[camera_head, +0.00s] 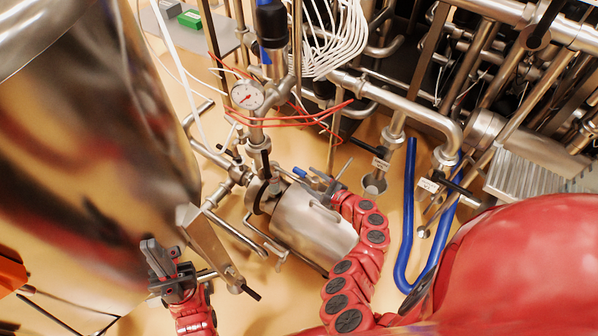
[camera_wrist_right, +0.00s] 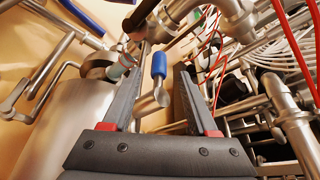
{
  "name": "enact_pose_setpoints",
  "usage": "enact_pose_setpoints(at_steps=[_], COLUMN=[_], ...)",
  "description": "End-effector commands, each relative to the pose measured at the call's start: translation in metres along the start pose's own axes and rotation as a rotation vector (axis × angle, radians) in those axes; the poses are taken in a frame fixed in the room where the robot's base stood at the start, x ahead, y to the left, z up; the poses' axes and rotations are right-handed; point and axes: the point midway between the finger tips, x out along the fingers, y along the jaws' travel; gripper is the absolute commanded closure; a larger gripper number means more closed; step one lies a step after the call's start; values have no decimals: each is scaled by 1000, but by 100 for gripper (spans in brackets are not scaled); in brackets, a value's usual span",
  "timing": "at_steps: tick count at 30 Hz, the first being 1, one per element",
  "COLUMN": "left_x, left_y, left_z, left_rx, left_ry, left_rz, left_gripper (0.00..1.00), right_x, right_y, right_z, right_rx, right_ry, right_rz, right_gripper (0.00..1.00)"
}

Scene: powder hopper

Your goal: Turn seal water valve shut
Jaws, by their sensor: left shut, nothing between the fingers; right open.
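A small valve with a blue lever handle (camera_wrist_right: 158,66) shows in the right wrist view, between the two fingers of my right gripper (camera_wrist_right: 161,75). The fingers are open and apart; I cannot tell whether either touches the handle. In the head view the blue handle (camera_head: 299,172) is small, above the steel cylinder, with my right gripper (camera_head: 325,178) just right of it. My left gripper (camera_head: 152,254) is shut and empty at lower left, beside the large steel vessel. No readable label marks which valve is the seal water valve.
The large steel vessel (camera_head: 80,150) fills the left. A horizontal steel cylinder (camera_head: 305,230) lies below the right gripper. A pressure gauge (camera_head: 246,95), red wires (camera_head: 300,120) and dense pipes (camera_head: 430,112) crowd behind. Blue hoses (camera_head: 407,220) hang at right. Tagged black levers (camera_head: 372,152) stand nearby.

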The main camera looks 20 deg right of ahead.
Motion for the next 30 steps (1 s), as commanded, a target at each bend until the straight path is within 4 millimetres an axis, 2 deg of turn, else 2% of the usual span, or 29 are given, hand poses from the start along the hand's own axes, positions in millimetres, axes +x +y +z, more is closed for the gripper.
enact_pose_setpoints(at_steps=[6,12,18,26,30], left_x=[-4,-8,-9,-9,-9], left_y=[0,0,0,0,0], left_z=[1,1,2,2,2], left_rx=[0,0,0,0,0], left_ry=[0,0,0,0,0], left_rz=[0,0,0,0,0], left_gripper=[100,100,100,100,100], right_x=[36,57,64,65,64], right_y=[2,1,1,1,1], right_z=[0,0,0,0,0], right_rx=[-1,0,0,0,0], right_ry=[-3,-3,1,1,1], right_rz=[5,2,2,1,1], right_gripper=[41,41,41,41,66])
